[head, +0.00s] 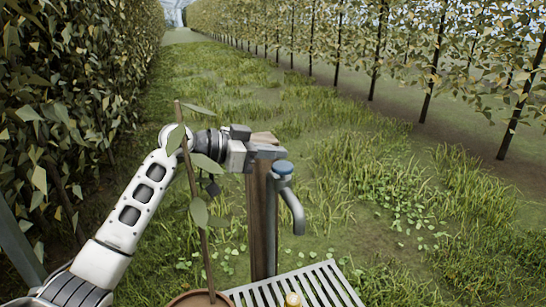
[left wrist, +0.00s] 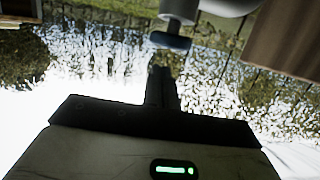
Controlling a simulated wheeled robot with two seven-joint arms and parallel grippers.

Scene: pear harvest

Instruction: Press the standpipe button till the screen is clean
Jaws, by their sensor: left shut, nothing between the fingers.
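The standpipe has a wooden post (head: 262,225) with a grey metal spout (head: 292,208) curving down on its right. A round blue button (head: 283,168) tops the pipe; it also shows in the left wrist view (left wrist: 170,41). My left gripper (head: 272,152) is shut and empty, its fingertips beside the button at the post's top. In the left wrist view a small gap shows between the shut fingers (left wrist: 162,85) and the button. A pale slatted screen (head: 325,284) lies below the spout, with a small yellowish thing (head: 293,299) on it. My right gripper is out of view.
A thin potted sapling (head: 205,240) with a few leaves stands in front of my left arm, its brown pot (head: 197,299) at the bottom edge. A dense hedge (head: 75,90) fills the left. Grass and a row of trees (head: 437,65) lie to the right.

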